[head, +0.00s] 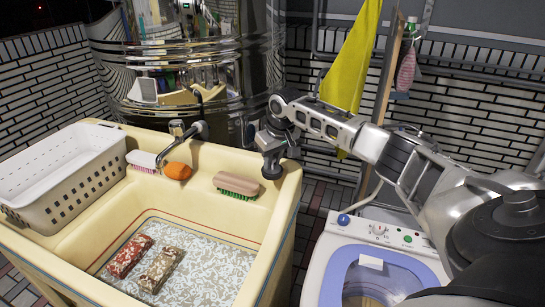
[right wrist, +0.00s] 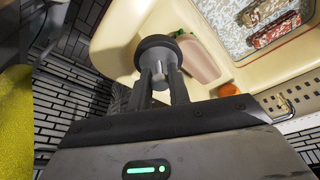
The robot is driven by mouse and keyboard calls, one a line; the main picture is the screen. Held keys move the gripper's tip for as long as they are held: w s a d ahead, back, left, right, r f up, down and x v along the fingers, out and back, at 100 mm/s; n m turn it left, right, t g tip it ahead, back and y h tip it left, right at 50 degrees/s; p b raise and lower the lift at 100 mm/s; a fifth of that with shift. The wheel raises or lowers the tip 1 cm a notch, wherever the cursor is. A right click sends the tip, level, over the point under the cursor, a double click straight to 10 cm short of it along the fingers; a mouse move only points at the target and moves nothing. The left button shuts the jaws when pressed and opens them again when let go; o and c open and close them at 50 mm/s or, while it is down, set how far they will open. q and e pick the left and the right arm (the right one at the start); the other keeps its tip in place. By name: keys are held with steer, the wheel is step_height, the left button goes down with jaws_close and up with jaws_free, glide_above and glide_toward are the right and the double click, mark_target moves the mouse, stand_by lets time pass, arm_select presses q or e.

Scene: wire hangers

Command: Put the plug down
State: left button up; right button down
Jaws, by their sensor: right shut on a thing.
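My right gripper (head: 270,148) is at the back right corner of the cream sink (head: 285,205). Its fingers (right wrist: 160,85) are shut on a dark round plug (right wrist: 155,52), which shows best in the right wrist view. In the head view the plug (head: 272,172) hangs below the fingers, at the sink's corner rim; I cannot tell whether it touches the rim. My left gripper is not in view.
A brush with green bristles (head: 236,184) lies on the back ledge, left of the plug. The tap (head: 185,138), an orange thing (head: 178,171), another brush (head: 142,160) and a white basket (head: 62,180) are further left. A washing machine (head: 325,262) stands right of the sink.

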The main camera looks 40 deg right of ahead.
steer(key=c, duration=1.3)
jaws_free()
steer(key=shift+r, duration=0.35)
steer(key=v, duration=1.2)
steer(key=shift+r+b, duration=0.35)
steer(key=shift+b, duration=0.05)
